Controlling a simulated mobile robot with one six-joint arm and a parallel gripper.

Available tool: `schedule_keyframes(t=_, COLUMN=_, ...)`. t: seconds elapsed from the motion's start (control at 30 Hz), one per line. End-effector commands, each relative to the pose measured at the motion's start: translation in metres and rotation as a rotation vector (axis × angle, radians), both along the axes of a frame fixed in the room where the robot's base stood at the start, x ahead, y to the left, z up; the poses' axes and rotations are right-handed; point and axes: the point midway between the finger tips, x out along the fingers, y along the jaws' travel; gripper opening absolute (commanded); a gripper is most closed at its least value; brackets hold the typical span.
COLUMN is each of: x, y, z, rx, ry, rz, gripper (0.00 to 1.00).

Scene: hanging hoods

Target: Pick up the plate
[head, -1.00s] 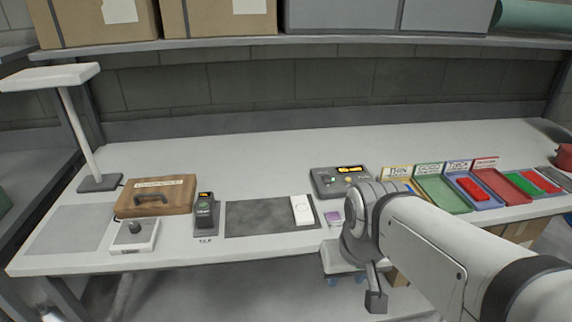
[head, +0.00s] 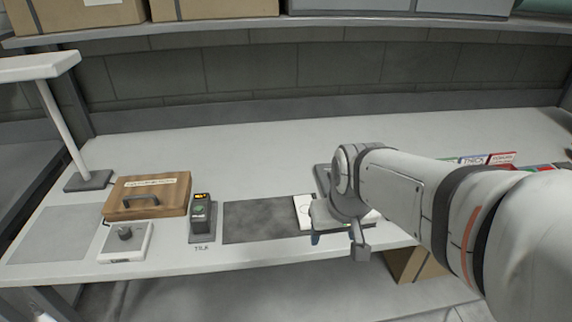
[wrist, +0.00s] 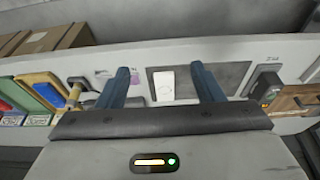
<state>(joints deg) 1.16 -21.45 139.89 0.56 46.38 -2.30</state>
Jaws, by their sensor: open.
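The plate looks to be the small white rectangular piece with a round mark (head: 301,208). My gripper (wrist: 160,72) is open and empty. In the head view my gripper (head: 316,238) is at the bench's front edge, just right of the mat, mostly hidden by its own body.
Left of the mat stand a small dark device (head: 202,218), a wooden case with a handle (head: 147,195) and a white knob box (head: 125,241). Coloured trays (wrist: 42,92) lie on the other side, mostly hidden by my arm in the head view. A shelf hangs above the bench.

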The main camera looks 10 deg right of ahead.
Motion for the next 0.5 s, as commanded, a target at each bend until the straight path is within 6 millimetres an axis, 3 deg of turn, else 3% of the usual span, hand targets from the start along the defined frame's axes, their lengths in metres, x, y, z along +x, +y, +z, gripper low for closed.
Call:
schedule_keyframes(t=0.2, x=0.094, y=-0.002, z=-0.032, rx=0.002, ry=-0.045, rz=-0.006, gripper=0.78)
schedule_keyframes(t=0.3, x=0.133, y=-0.002, z=-0.051, rx=0.003, ry=-0.072, rz=-0.007, gripper=0.78)
schedule_keyframes(t=0.5, x=0.184, y=-0.003, z=-0.085, rx=0.003, ry=-0.110, rz=-0.009, gripper=0.78)
